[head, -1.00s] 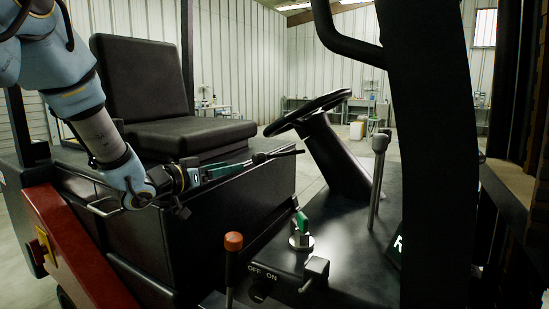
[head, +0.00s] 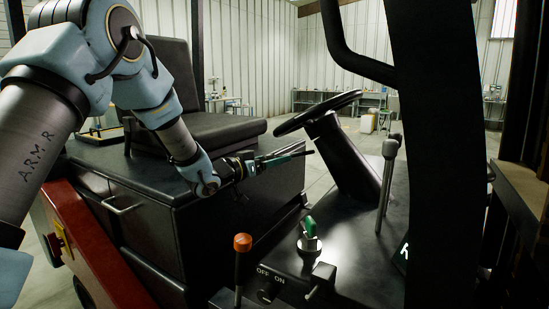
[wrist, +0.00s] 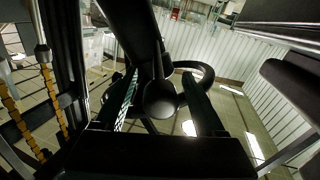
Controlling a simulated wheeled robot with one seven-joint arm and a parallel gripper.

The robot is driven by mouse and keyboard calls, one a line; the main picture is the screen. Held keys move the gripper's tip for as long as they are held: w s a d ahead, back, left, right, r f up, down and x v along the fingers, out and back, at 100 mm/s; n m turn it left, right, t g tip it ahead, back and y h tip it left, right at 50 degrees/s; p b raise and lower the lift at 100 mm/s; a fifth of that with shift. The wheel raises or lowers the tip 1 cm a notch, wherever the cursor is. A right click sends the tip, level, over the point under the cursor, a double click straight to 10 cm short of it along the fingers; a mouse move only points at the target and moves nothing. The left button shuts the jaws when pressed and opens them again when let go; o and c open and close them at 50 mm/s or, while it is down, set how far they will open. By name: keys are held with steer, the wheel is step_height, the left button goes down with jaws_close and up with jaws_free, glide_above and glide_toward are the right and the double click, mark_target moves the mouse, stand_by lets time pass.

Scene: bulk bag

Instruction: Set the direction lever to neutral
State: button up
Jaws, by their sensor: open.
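A grey lever with a rounded grey knob (head: 390,146) rises from the dark floor panel right of the steering column. My gripper (head: 308,154) is open and empty, left of the steering column and apart from the lever. In the wrist view its fingers (wrist: 161,104) stand spread with the column behind the gap.
The steering wheel (head: 290,126) and its column (head: 343,160) stand between my gripper and the grey lever. A black post (head: 440,150) stands at the right.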

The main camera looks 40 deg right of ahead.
jaws_close()
stand_by(0.6)
stand_by(0.8)
